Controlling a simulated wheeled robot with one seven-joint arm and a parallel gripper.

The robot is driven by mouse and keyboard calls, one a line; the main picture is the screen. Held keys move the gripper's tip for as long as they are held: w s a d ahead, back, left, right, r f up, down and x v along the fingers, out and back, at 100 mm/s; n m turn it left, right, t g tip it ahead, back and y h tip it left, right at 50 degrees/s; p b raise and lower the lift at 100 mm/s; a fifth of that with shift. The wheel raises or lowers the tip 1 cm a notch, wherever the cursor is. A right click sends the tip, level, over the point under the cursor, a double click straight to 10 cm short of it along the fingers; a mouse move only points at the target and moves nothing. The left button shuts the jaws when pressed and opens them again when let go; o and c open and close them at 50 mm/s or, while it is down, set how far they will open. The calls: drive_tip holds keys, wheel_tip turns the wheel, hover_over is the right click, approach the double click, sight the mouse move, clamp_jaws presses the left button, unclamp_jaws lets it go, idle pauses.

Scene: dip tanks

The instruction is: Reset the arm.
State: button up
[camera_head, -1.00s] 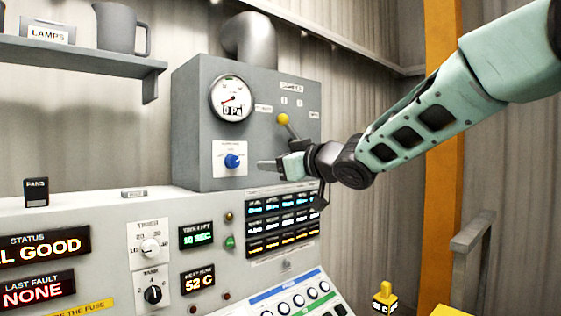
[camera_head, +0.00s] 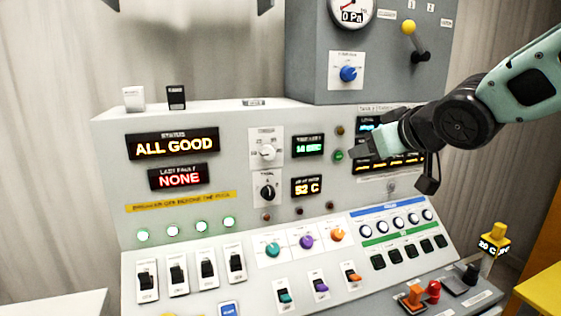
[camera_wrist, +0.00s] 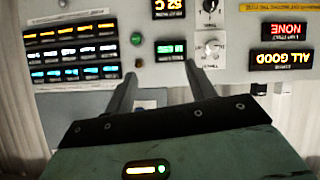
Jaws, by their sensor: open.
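My gripper (camera_head: 362,150) is at the right in the head view, in front of the control panel (camera_head: 225,200) and over part of its lit list display (camera_head: 398,161). Its arm comes in from the right edge. In the wrist view my gripper (camera_wrist: 165,82) shows two fingers apart with nothing between them. The panel appears upside down beyond the fingertips, with a green lamp (camera_wrist: 136,38) and the lit display (camera_wrist: 72,52) on the left. I cannot tell from these views how far the fingertips are from the panel.
A grey box with a gauge (camera_head: 352,8), a blue knob (camera_head: 348,73) and a yellow-tipped lever (camera_head: 409,28) stands above the panel. Switches (camera_head: 147,280) and coloured knobs (camera_head: 307,241) line the sloped front. A yellow tagged object (camera_head: 494,238) stands at the right.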

drive_tip(key=s+a+f+n+g+h, duration=0.1)
drive_tip(key=s+a+f+g, duration=0.2)
drive_tip(key=s+f, duration=0.35)
drive_tip(key=s+a+f+g, duration=0.2)
drive_tip(key=s+f+g, duration=0.1)
drive_tip(key=s+f, duration=0.4)
drive_tip(key=s+f+g+h, duration=0.1)
drive_tip(key=s+f+g, duration=0.1)
drive_tip(key=s, duration=0.6)
drive_tip(key=s+f+n+g+h, duration=0.1)
drive_tip(key=s+f+g, duration=0.2)
drive_tip(key=s, duration=0.6)
drive_tip(key=shift+s+d+n+g, duration=0.2)
drive_tip(key=shift+n+g, duration=0.1)
drive_tip(key=shift+g, duration=0.1)
